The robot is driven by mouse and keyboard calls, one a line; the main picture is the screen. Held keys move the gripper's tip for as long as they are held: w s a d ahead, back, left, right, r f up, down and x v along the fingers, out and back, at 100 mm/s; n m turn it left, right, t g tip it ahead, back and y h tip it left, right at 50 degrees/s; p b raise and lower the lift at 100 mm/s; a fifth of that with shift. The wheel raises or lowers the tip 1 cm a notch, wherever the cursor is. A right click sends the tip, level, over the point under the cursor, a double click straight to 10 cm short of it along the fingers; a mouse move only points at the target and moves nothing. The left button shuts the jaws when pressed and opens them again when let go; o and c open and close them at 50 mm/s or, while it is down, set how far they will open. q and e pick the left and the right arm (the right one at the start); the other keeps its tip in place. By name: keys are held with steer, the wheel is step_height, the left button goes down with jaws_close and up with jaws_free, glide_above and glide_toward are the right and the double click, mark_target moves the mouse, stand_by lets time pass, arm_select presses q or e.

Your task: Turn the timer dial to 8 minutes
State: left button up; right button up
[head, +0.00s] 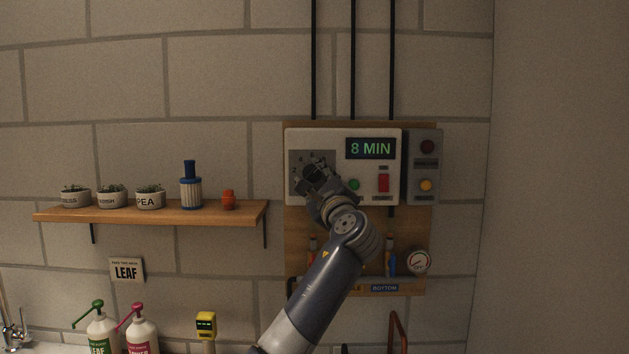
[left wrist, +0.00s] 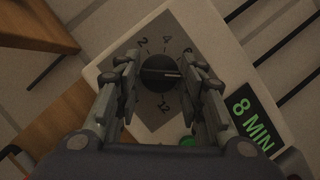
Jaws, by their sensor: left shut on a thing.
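The timer dial (left wrist: 158,74) is a dark round knob with a light pointer line, on a grey square plate with numbers around it. In the left wrist view the fingers of my left gripper (left wrist: 160,85) stand on both sides of the knob, shut on it. In the head view my left gripper (head: 317,178) covers the dial. The timer's display (head: 370,148) reads "8 MIN" in green, and it also shows in the left wrist view (left wrist: 252,121). The white timer panel (head: 335,138) is fixed to a wooden board. My right gripper is not in view.
Beside the dial are a green button (head: 354,185) and a red switch (head: 384,183). A grey box (head: 424,195) with lamps adjoins the panel. A wooden shelf (head: 150,215) with pots is at left. A gauge (head: 418,262) hangs below right.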

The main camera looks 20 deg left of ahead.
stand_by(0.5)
arm_select(q)
steer(key=o, duration=1)
steer(key=shift+o, duration=0.2)
steer(key=v, duration=1.2)
steer(key=shift+d, duration=0.1)
